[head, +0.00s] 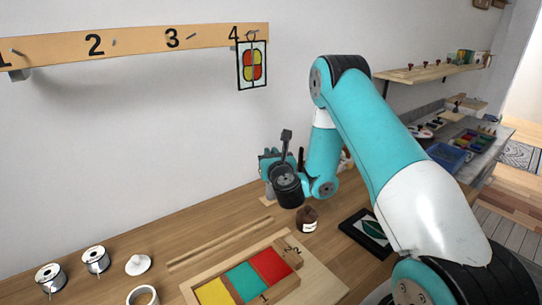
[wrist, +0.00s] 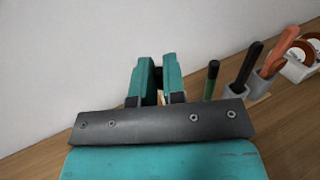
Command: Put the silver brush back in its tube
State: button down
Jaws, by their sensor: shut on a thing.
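My gripper (head: 270,162) is held above the back of the bench, close to the wall. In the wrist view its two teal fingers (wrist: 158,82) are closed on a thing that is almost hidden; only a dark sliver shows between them. I take it for the silver brush, but its silver part cannot be made out. To the right stand grey tubes (wrist: 239,89) holding handled tools: a green-and-black handle (wrist: 211,80), a black handle (wrist: 248,63) and an orange handle (wrist: 280,50). Which tube is the brush's own cannot be told. A pale grey tube (head: 268,190) partly shows below my gripper.
A brown jar (head: 308,220) stands in front of my gripper. A coloured-block tray (head: 290,273), wooden strips (head: 220,245) and a dark framed picture (head: 367,231) lie on the bench. White spools (head: 95,259) stand at left. A numbered rail (head: 140,43) hangs above.

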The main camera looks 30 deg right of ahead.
jog(key=shift+f+b, duration=1.15)
jog(key=shift+b, duration=0.05)
jog(key=c, duration=0.6)
grip_release()
jog(key=shift+c, duration=0.2)
jog(key=shift+r, duration=0.1)
notch_tip(320, 180, up, 7)
jog(key=p, duration=0.6)
jog(key=shift+p, duration=0.3)
